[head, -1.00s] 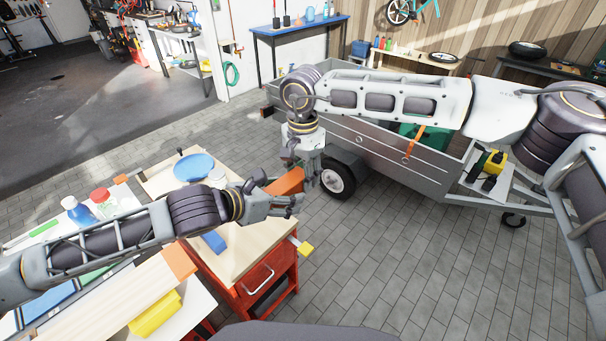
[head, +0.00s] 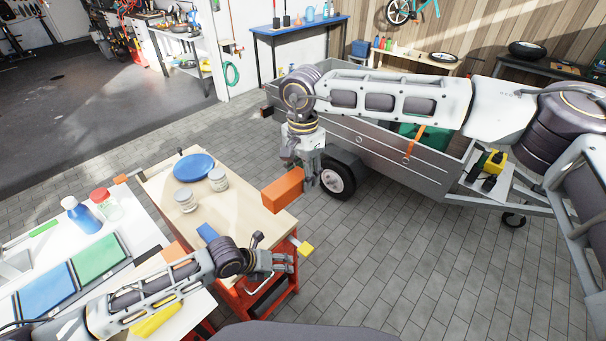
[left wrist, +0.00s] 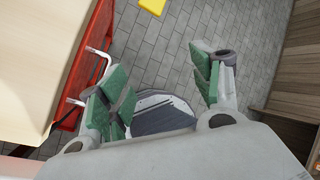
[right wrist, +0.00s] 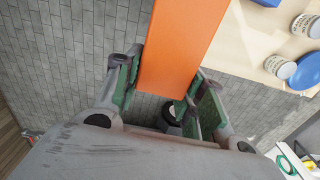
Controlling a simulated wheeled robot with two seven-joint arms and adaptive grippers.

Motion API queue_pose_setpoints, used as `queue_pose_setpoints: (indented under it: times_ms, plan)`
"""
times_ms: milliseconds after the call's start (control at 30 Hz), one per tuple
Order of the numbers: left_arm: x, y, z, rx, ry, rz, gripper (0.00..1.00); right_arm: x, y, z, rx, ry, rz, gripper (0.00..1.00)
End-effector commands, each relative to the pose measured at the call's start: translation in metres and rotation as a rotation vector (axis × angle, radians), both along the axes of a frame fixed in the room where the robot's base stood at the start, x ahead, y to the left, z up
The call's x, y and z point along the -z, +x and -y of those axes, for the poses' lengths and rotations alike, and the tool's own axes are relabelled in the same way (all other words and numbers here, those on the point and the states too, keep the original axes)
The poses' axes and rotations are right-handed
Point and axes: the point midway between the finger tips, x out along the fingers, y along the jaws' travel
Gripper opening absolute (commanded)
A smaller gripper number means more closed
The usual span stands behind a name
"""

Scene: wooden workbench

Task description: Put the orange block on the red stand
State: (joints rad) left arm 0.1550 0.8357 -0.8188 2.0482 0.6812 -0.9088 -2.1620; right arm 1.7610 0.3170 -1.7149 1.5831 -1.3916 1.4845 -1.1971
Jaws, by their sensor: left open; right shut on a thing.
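The orange block (head: 283,189) is held in the air by my right gripper (head: 306,172), near the right edge of the wooden top. In the right wrist view the block (right wrist: 182,45) sits between the fingers of that gripper (right wrist: 163,88). A red-framed stand (head: 262,291) with a light wooden top (head: 237,217) is below and left of the block. My left gripper (head: 282,262) is open and empty, over the stand's front right side. In the left wrist view its fingers (left wrist: 163,88) are spread, with floor between them.
On the wooden top are a blue plate (head: 193,167), two jars (head: 186,201) (head: 218,180) and a blue block (head: 208,232). A yellow piece (head: 306,249) juts at the right edge. A white table with bottles (head: 77,211) is left. A grey trailer (head: 385,165) stands behind.

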Motion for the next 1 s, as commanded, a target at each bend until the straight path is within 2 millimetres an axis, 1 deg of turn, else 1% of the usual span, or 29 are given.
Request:
queue_pose_setpoints:
  times_ms: [33, 233, 400, 467, 600, 700, 867, 1000]
  plan:
    - [0.019, 0.000, -0.001, -0.045, -0.011, -0.011, 0.65, 0.000, 0.000, 0.000, 0.000, 0.001, 0.001, 0.11]
    - [0.084, -0.004, -0.010, -0.212, -0.043, -0.033, 0.65, 0.000, 0.000, 0.000, 0.000, 0.001, 0.001, 0.11]
    - [0.137, -0.021, -0.018, -0.333, -0.062, -0.057, 0.65, 0.000, 0.000, 0.000, 0.000, 0.001, 0.001, 0.11]
    - [0.155, -0.028, -0.021, -0.377, -0.069, -0.069, 0.65, 0.000, 0.000, 0.000, 0.000, 0.001, 0.001, 0.11]
    - [0.196, -0.044, -0.033, -0.509, -0.091, -0.107, 0.65, 0.000, 0.000, 0.000, 0.000, 0.001, 0.001, 0.11]
    - [0.222, -0.049, -0.047, -0.635, -0.118, -0.146, 0.65, 0.000, 0.000, 0.000, 0.000, 0.001, 0.001, 0.11]
    - [0.255, -0.055, -0.071, -0.843, -0.164, -0.211, 0.65, 0.000, 0.000, 0.000, 0.000, 0.001, 0.001, 0.11]
    - [0.282, -0.063, -0.093, -1.030, -0.207, -0.270, 0.65, 0.000, 0.000, 0.000, 0.000, 0.001, 0.001, 0.11]
